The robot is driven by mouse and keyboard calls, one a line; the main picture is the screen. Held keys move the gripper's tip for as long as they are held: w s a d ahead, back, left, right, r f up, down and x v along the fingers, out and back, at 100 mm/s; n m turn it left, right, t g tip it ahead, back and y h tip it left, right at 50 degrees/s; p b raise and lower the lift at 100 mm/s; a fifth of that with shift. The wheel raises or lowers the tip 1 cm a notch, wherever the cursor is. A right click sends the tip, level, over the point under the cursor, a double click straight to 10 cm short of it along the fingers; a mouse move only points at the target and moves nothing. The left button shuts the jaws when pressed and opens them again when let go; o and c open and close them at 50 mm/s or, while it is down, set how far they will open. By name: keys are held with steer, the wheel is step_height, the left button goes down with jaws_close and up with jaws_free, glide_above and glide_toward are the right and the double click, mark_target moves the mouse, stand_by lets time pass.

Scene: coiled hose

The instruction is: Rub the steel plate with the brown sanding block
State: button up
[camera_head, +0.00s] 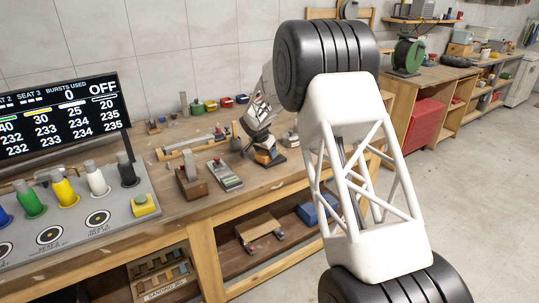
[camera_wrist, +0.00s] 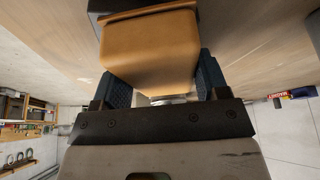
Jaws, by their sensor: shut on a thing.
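My gripper (camera_wrist: 160,85) is shut on the brown sanding block (camera_wrist: 150,48), with a dark blue finger pad on each side of it. In the head view my gripper (camera_head: 264,142) is over the bench, and the orange-brown block (camera_head: 267,152) shows small between its fingers. A dark flat piece (camera_wrist: 112,14) lies against the block's far end in the wrist view; I cannot tell whether it is part of the block or something under it. I cannot make out the steel plate for certain; the area below the block is small and partly hidden by my gripper.
A dark screen (camera_head: 70,115) stands behind. Small coloured containers (camera_head: 212,105) line the back.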

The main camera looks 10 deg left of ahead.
mark_target(275, 162)
steer(key=shift+w+a, duration=0.7)
steer(key=shift+a, duration=0.05)
steer(key=shift+s+d, duration=2.35)
steer(key=shift+d, duration=0.2)
steer(key=shift+s+r, duration=0.1)
steer(key=shift+r, duration=0.05)
step_height(275, 162, up, 8)
